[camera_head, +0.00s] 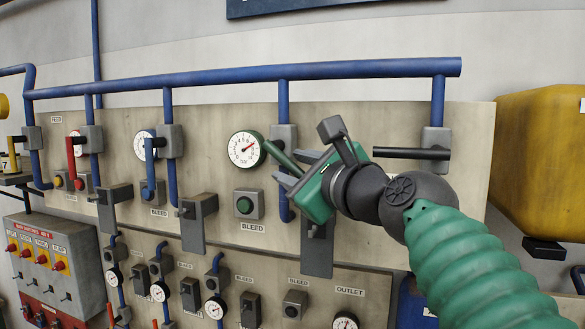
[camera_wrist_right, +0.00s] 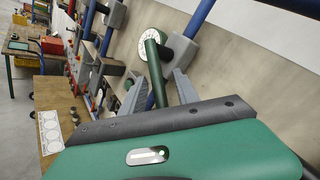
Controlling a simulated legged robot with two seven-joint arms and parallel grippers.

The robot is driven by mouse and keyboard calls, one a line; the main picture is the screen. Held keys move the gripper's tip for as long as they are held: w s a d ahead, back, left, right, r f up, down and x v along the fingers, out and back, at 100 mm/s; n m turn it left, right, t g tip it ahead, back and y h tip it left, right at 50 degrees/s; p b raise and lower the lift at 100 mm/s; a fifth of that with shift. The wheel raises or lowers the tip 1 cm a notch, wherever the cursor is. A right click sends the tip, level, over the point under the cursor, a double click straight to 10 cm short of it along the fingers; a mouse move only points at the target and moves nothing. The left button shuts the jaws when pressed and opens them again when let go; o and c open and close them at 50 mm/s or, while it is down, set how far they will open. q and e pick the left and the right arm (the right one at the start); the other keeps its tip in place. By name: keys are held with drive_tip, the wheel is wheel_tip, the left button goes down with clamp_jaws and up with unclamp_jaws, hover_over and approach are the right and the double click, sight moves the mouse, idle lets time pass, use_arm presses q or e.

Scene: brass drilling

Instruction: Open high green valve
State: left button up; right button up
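The high green valve handle (camera_head: 280,154) is a green lever slanting down and right from its grey valve block (camera_head: 285,137), beside a green-rimmed gauge. In the right wrist view the green handle (camera_wrist_right: 154,65) points toward my gripper. My right gripper (camera_head: 294,170) is at the handle's free end. Its two grey fingertips are apart, and in the right wrist view the handle's end lies between the fingers (camera_wrist_right: 158,92). I cannot tell whether either finger touches it. My left gripper is not in view.
A blue pipe (camera_head: 240,76) runs above the panel. A black lever (camera_head: 400,153) sticks out to the right of my gripper. A round gauge (camera_head: 245,149) and a green bleed button (camera_head: 245,205) sit to its left. A yellow tank (camera_head: 540,165) stands at the right.

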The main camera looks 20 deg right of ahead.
drive_tip(key=shift+s+d+r, duration=0.1)
drive_tip(key=shift+s, duration=0.25)
drive_tip(key=c, duration=0.4)
drive_tip(key=shift+a, duration=0.25)
clamp_jaws()
drive_tip(key=shift+d+r, duration=0.1)
drive_tip(key=shift+r, duration=0.05)
